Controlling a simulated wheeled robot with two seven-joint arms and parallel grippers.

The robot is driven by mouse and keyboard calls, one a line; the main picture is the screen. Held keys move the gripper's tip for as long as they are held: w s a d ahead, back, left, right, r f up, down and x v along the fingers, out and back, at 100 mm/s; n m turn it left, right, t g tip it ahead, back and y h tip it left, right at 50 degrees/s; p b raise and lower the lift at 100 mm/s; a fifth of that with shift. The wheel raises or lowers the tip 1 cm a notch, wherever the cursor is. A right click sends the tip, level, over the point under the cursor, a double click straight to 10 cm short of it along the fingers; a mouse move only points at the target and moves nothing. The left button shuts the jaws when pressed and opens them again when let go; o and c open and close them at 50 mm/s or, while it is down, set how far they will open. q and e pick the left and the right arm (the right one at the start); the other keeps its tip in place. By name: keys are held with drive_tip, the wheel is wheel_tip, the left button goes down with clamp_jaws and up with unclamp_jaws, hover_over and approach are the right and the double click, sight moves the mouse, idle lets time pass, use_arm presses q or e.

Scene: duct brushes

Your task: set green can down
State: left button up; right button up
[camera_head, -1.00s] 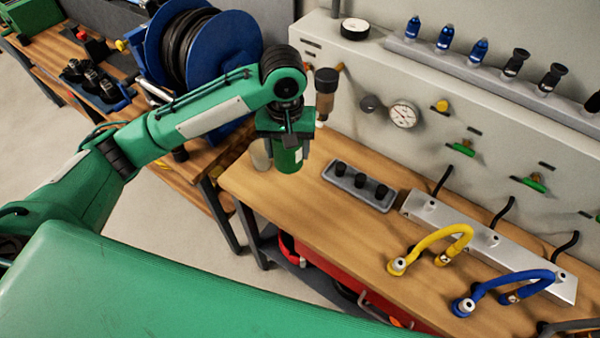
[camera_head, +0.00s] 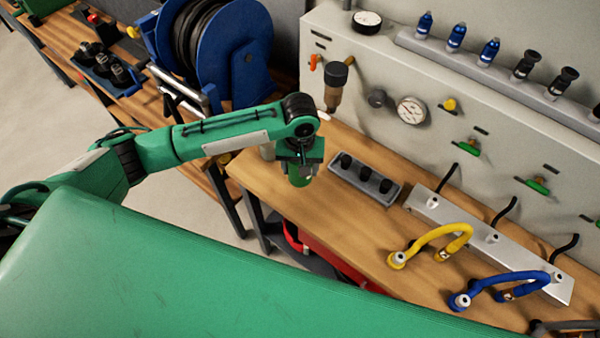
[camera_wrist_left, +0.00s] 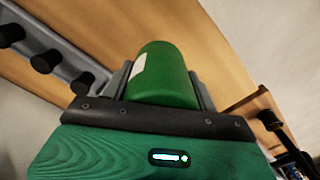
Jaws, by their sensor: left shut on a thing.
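The green can (camera_head: 299,180) is in my left gripper (camera_head: 299,165), over the left end of the wooden bench (camera_head: 330,225). In the left wrist view the green can (camera_wrist_left: 163,75) with a white label sits between the two dark fingers, which press on its sides. I cannot tell whether its base touches the bench top. My right gripper is not in view.
A grey tray with black knobs (camera_head: 365,180) lies just right of the can. Yellow (camera_head: 430,240) and blue (camera_head: 510,285) hoses lie further right. A panel with a gauge (camera_head: 411,111) rises behind.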

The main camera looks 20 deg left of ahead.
use_arm(q)
drive_tip(key=shift+f+p, duration=0.35)
drive_tip(key=shift+f, duration=1.75)
drive_tip(key=o, duration=1.2)
drive_tip(key=shift+f, duration=0.1)
